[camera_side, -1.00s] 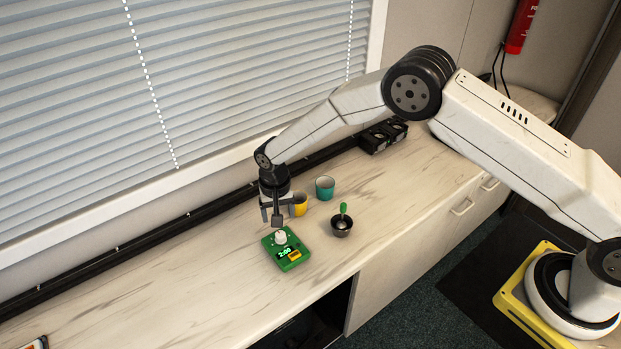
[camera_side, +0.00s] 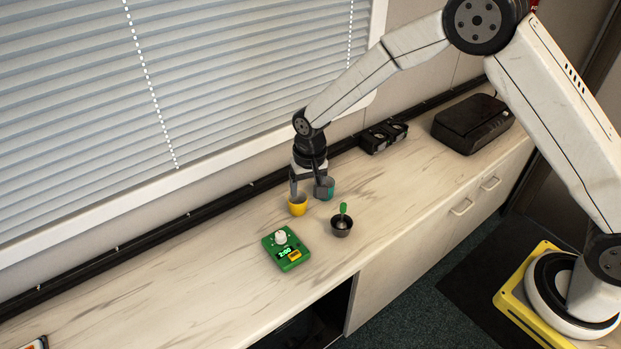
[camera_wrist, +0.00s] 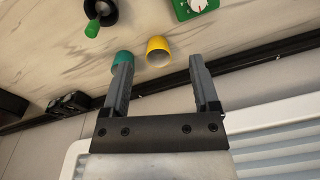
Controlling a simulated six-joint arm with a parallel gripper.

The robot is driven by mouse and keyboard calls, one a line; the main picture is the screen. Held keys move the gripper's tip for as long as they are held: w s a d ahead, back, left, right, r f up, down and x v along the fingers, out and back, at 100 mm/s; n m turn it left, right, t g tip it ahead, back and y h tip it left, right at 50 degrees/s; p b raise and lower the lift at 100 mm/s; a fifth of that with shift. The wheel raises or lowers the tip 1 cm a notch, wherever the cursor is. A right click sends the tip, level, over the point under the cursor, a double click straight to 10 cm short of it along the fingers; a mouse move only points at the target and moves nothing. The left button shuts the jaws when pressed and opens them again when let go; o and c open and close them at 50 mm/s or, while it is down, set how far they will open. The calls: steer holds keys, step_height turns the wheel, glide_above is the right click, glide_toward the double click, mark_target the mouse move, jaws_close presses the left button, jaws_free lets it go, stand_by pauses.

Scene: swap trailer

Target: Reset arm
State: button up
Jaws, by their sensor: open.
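My gripper (camera_side: 309,187) is open and empty, pointing down over the counter by the yellow cup and the teal cup. In the wrist view my gripper (camera_wrist: 162,78) shows its two fingers spread apart with nothing between them. The yellow cup (camera_side: 298,208) stands upright on the counter, partly behind a finger in the side view. It also shows in the wrist view (camera_wrist: 159,52). The teal cup (camera_side: 328,193) stands close to its right, partly covered by the other finger. Whether the fingers touch the cups cannot be told.
A green timer (camera_side: 286,250) reading 2:00 lies in front. A dark bowl (camera_side: 342,229) with a green-handled tool stands to its right. Black cassettes (camera_side: 383,138) and a black box (camera_side: 472,123) are at the back right. The counter's left is mostly clear.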

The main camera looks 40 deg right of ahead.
steer(key=s+d+r+n, duration=0.1)
steer(key=s+d+r, duration=0.2)
steer(key=s, duration=0.4)
steer(key=s+d+r+n+t, duration=0.1)
steer(key=s+d+r, duration=0.2)
steer(key=s+d, duration=0.2)
steer(key=s+d+r+n, duration=0.1)
steer(key=s+d+r, duration=0.2)
steer(key=s, duration=0.6)
steer(key=shift+d+r+t, duration=0.25)
steer(key=shift+d+t, duration=0.15)
steer(key=shift+d, duration=0.1)
